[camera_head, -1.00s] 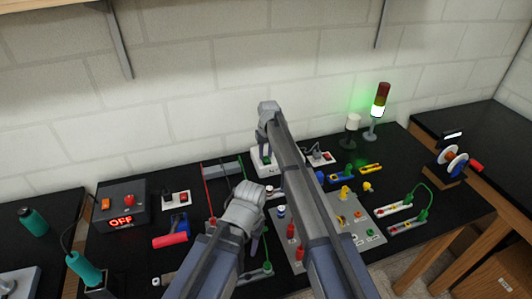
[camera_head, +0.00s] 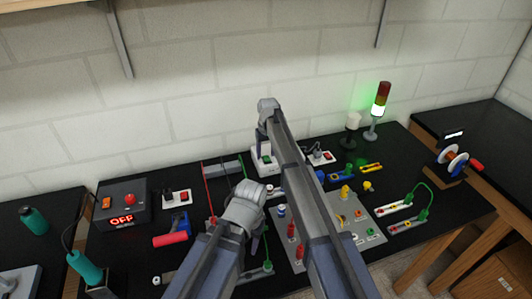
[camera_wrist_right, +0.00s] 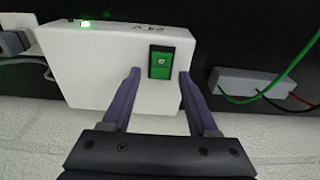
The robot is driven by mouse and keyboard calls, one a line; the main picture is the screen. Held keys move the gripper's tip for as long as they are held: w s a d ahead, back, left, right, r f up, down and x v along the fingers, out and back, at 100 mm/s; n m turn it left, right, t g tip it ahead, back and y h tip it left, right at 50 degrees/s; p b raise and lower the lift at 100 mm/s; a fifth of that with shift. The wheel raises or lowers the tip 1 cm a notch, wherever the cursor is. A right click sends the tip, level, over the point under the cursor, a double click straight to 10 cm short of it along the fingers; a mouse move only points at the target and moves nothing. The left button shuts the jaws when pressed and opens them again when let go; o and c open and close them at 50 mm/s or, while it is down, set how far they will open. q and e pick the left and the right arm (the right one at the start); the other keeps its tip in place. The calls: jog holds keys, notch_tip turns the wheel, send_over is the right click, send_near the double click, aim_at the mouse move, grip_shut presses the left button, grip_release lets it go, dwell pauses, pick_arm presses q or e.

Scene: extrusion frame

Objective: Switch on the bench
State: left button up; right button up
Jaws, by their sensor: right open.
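A white box marked 24V (camera_wrist_right: 115,70) carries a green rocker switch (camera_wrist_right: 162,62) and a lit green lamp (camera_wrist_right: 85,24). In the head view the white box (camera_head: 262,165) stands at the back of the black bench (camera_head: 140,245), partly hidden by my right arm. My right gripper (camera_wrist_right: 160,75) is open, its two fingers either side of the rocker switch and apart from it. Contact with the box face cannot be told.
A signal tower (camera_head: 379,108) glows green at the back right. A grey panel (camera_head: 345,228) with coloured parts lies beside my right arm. A grey terminal block (camera_wrist_right: 262,88) with green and red wires sits beside the white box. The wall is close behind.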

aim_at(267, 159)
pick_arm(q)
notch_tip(267, 159, up, 8)
jog(key=p, duration=0.7)
jog(key=shift+p, duration=0.3)
pick_arm(e)
notch_tip(267, 159, up, 8)
jog(key=shift+s+d, duration=0.15)
jog(key=shift+s, duration=0.25)
pick_arm(q)
jog(key=shift+f, duration=0.2)
pick_arm(e)
jog(key=shift+f, duration=0.15)
pick_arm(q)
notch_tip(267, 159, down, 7)
jog(key=b, duration=0.7)
jog(key=shift+f, duration=0.15)
pick_arm(e)
jog(key=s+d+f, duration=0.2)
jog(key=s, duration=1.1)
jog(key=s+d+f+g+h, duration=0.1)
jog(key=s+d+f, duration=0.1)
jog(key=s, duration=1.1)
jog(key=s+d+f, duration=0.2)
jog(key=s+f, duration=0.1)
jog(key=s, duration=1.1)
jog(key=shift+f+h, duration=0.15)
jog(key=shift+h, duration=0.15)
